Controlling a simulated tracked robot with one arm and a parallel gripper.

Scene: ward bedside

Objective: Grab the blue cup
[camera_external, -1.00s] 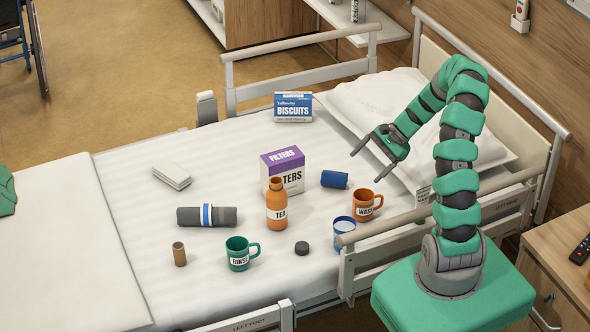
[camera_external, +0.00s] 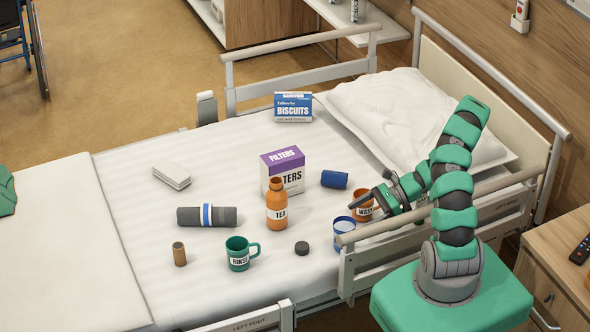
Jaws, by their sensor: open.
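A blue-rimmed cup (camera_external: 343,228) stands upright on the bed, partly hidden by the bed's near side rail. A solid blue cylinder (camera_external: 334,179) lies on its side farther back; I cannot tell whether it is a cup. My gripper (camera_external: 364,204) is open and empty, reaching left over the orange mug (camera_external: 362,213) and hiding part of it. In the picture its fingertips are just above and right of the blue-rimmed cup, apart from it. I cannot tell its exact height.
An orange bottle (camera_external: 277,208), a purple and white box (camera_external: 283,172), a green mug (camera_external: 238,256) and a small dark disc (camera_external: 302,248) are left of the cup. The side rail (camera_external: 440,205) runs between my base and the bed. Bare sheet lies toward the foot.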

